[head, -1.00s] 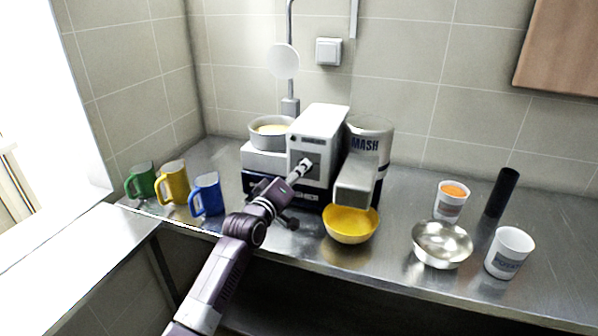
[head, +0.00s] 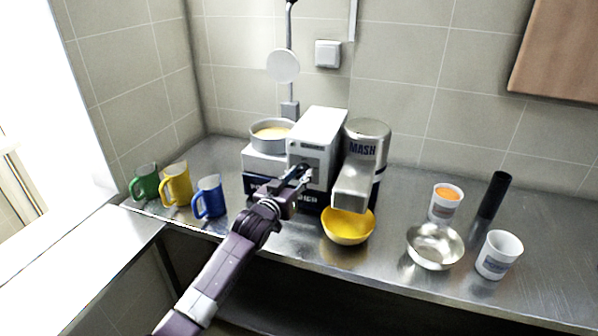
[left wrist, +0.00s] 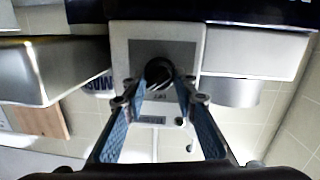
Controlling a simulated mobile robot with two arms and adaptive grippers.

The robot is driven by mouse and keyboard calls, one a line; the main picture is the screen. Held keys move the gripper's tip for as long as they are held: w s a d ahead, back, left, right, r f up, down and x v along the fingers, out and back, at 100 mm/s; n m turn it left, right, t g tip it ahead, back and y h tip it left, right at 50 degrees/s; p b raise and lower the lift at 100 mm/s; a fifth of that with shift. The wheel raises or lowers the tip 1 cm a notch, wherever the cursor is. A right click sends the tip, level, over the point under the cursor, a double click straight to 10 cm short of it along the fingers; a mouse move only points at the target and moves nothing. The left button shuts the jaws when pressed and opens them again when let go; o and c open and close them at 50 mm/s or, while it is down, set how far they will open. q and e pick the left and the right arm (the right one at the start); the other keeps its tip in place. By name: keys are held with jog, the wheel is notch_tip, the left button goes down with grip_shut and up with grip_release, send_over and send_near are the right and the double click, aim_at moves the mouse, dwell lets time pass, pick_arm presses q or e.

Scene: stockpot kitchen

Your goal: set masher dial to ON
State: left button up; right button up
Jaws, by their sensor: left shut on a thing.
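The masher is a white box (head: 320,128) with a metal spout unit marked MASH (head: 364,148) at its right. Its dark round dial (left wrist: 159,72) sits on a grey panel on the box's front, seen upside down in the left wrist view. My left gripper (left wrist: 162,82) is shut on the dial, its blue-lined fingers on either side of it. In the head view the left gripper (head: 303,176) reaches the box front and hides the dial. The dial's exact setting cannot be read. My right gripper is not in view.
A yellow bowl (head: 348,226) stands under the spout. Green (head: 146,184), yellow (head: 177,186) and blue (head: 209,198) mugs stand left. A metal bowl (head: 435,246), white cups (head: 498,254) and a black cylinder (head: 494,196) stand right. A pot (head: 270,136) sits behind.

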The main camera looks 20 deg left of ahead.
pick_arm(q)
jog(key=m+p, duration=0.1)
jog(key=m, duration=0.2)
jog(key=shift+d+y, duration=0.1)
jog(key=shift+y, duration=0.2)
jog(key=shift+f+m, duration=0.1)
jog(key=shift+m, duration=0.2)
jog(key=o, duration=1.2)
jog(key=shift+c, duration=0.2)
jog(key=s+r, duration=0.1)
jog(key=s, duration=1.1)
jog(key=shift+a+r, duration=0.2)
jog(key=shift+a, duration=0.25)
